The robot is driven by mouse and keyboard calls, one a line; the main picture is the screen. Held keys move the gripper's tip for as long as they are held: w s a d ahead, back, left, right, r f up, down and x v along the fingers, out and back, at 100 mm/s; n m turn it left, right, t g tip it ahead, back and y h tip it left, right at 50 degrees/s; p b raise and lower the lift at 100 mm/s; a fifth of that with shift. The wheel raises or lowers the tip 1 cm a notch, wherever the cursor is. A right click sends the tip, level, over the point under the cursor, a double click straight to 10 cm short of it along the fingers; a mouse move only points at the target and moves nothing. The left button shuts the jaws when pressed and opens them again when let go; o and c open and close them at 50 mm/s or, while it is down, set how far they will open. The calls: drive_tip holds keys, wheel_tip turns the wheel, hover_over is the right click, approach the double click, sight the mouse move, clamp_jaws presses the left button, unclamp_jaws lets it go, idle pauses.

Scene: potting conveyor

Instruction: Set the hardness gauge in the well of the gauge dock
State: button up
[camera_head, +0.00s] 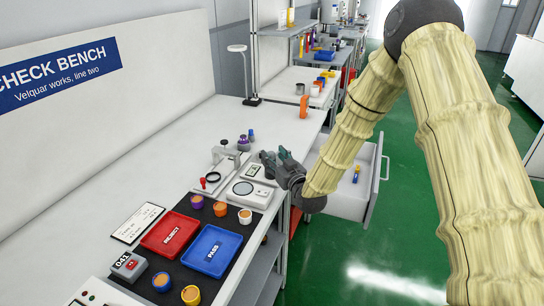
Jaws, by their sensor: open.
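My gripper (274,160) is open at the bench's right edge, its fingers pointing left. Just beside its fingertips is a small pale device with a dark display (256,171); it may be the hardness gauge, but it is too small to be sure. I cannot tell whether the fingers touch it. A pale plate with a small stand (222,158) is left of it and may be the gauge dock; no well can be made out. A black ring (213,177) and a red-tipped piece (203,183) are at the plate's left side.
A white scale (247,193) sits just in front of the gripper. Red (171,233) and blue (211,250) trays lie nearer, with several small pots around them. An open drawer (346,190) juts out at right, holding a small blue-and-yellow item (356,174).

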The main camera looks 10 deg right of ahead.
drive_tip(key=b+v, duration=0.1)
drive_tip(key=v, duration=0.8)
drive_tip(key=shift+s+b, duration=0.3)
drive_tip(key=shift+b, duration=0.1)
